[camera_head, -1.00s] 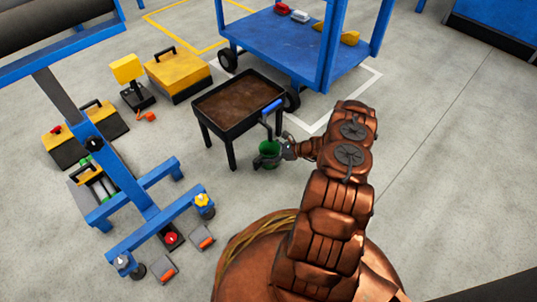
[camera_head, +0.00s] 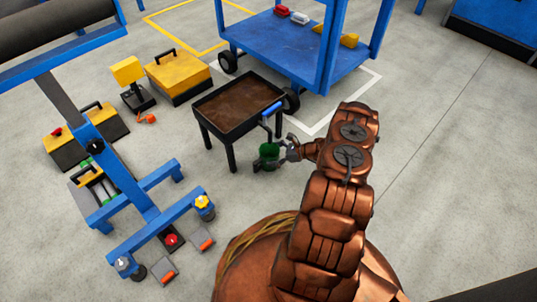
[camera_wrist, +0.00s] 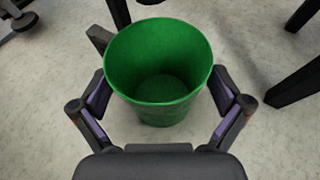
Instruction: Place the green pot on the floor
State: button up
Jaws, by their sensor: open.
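The green pot (camera_wrist: 160,112) stands upright, open side up and empty, in the wrist view, with the grey floor around it. It also shows in the head view (camera_head: 269,151), beside the front right leg of a low black table. It appears to be at floor level, though its contact with the floor is hidden. My gripper (camera_wrist: 160,92) is open, with one finger on each side of the pot. Whether either finger touches the pot is hard to tell. In the head view my gripper (camera_head: 272,160) is small and partly overlaps the pot.
The low black table (camera_head: 232,131) with a brown top stands just behind the pot. A blue-handled item (camera_head: 271,108) is at its right corner. A blue cart (camera_head: 300,55) stands behind, and a blue frame (camera_head: 150,215) is at left. Floor to the right is clear.

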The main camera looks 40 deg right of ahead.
jog(key=p+v, duration=0.3)
jog(key=v, duration=0.7)
jog(key=shift+r, duration=0.2)
